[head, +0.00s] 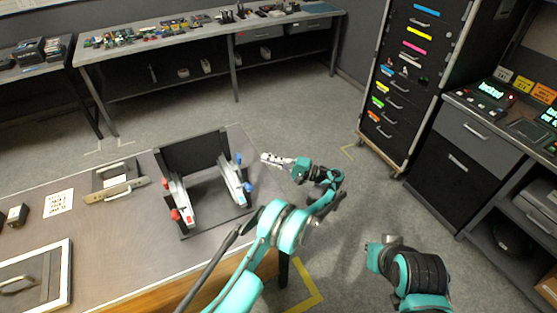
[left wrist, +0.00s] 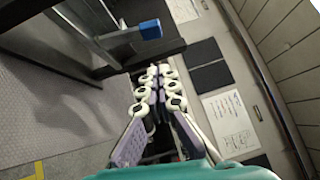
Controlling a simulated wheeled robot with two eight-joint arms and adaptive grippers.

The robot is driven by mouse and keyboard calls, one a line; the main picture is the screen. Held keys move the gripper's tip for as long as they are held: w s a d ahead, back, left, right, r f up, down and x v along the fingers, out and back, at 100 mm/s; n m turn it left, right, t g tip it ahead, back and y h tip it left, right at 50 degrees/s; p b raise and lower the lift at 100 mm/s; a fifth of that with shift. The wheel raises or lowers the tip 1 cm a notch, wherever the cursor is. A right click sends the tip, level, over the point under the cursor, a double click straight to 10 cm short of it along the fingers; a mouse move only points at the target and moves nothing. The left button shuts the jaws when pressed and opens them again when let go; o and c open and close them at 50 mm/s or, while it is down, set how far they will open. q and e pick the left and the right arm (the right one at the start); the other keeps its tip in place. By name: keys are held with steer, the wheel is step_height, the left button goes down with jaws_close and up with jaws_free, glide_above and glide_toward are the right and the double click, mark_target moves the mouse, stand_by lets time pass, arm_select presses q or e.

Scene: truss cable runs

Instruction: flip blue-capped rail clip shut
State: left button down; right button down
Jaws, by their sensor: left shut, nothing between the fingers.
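A black fixture (head: 195,152) stands on the table and holds two pale rail pieces. The right rail piece (head: 231,180) carries a blue cap at its far end (head: 239,158) and another blue end nearer me (head: 248,187). The left one (head: 180,195) has a red end (head: 175,214). My left gripper (head: 266,158) is shut and empty, just right of the far blue cap, with a small gap in the head view. In the left wrist view, a blue cap (left wrist: 150,29) on a grey bar sits beyond the shut fingertips (left wrist: 157,74).
On the table, a grey handled piece (head: 115,185), a printed sheet (head: 58,203) and a framed panel (head: 38,280) lie left of the fixture. A drawer cabinet (head: 415,75) stands back right. Open floor lies between it and the table.

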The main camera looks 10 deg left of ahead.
mark_target(236, 166)
arm_select(q)
steer(key=s+a+b, duration=0.1)
steer(key=a, duration=0.5)
steer(key=shift+s+a+r, duration=0.3)
steer(key=shift+a, duration=0.05)
arm_select(e)
steer(key=shift+f, duration=0.9)
